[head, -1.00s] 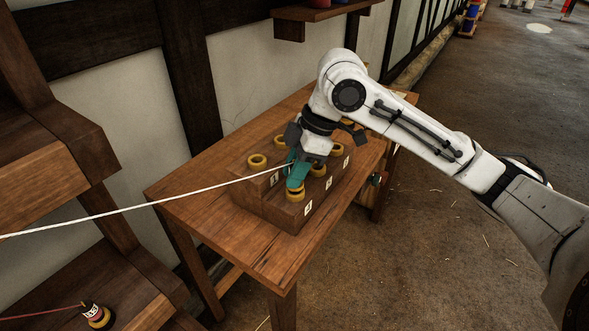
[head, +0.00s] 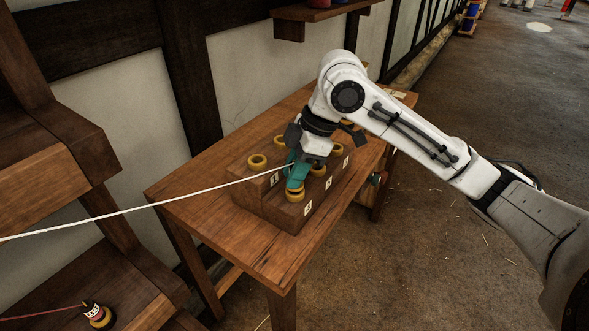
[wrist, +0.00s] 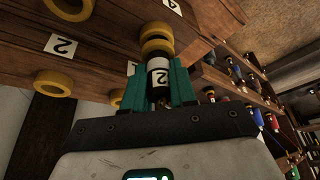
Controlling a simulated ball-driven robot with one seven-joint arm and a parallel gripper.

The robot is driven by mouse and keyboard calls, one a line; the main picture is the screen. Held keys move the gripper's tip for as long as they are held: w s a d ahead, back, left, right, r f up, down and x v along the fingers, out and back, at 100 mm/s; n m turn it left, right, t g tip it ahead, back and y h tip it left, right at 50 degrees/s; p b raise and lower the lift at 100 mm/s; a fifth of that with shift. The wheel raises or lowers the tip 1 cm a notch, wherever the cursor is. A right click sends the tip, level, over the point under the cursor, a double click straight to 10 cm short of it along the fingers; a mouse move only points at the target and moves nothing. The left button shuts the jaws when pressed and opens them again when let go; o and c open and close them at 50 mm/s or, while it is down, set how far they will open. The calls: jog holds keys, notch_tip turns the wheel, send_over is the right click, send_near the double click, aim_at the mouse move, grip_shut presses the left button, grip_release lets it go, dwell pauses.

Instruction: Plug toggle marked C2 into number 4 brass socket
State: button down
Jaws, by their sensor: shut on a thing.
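My gripper (head: 296,178) has teal fingers shut on a toggle. In the wrist view the toggle (wrist: 158,78) is dark with a white band showing a 2; the rest of its mark is turned away or hidden. Its brass end points at a brass socket (wrist: 155,29) beside a plate that seems to read 4 (wrist: 175,5). The end and socket are in line and look very close or touching; I cannot tell how deep it sits. In the head view this is the near corner of the wooden socket block (head: 280,213). A white rope (head: 150,205) runs left from the toggle.
Other brass sockets (head: 257,160) stand on the stepped block, with number plates on its faces. The block rests on a wooden table (head: 215,210). Another toggle (head: 97,315) with a red cord is on a shelf at lower left. A wall shelf (head: 312,13) hangs behind.

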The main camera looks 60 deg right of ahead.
jog(key=shift+f+b, duration=0.5)
jog(key=shift+f, duration=0.1)
jog(key=c, duration=1.2)
grip_release()
jog(key=shift+r, duration=0.15)
jog(key=shift+p+v, duration=4.35)
jog(key=shift+v, duration=1.05)
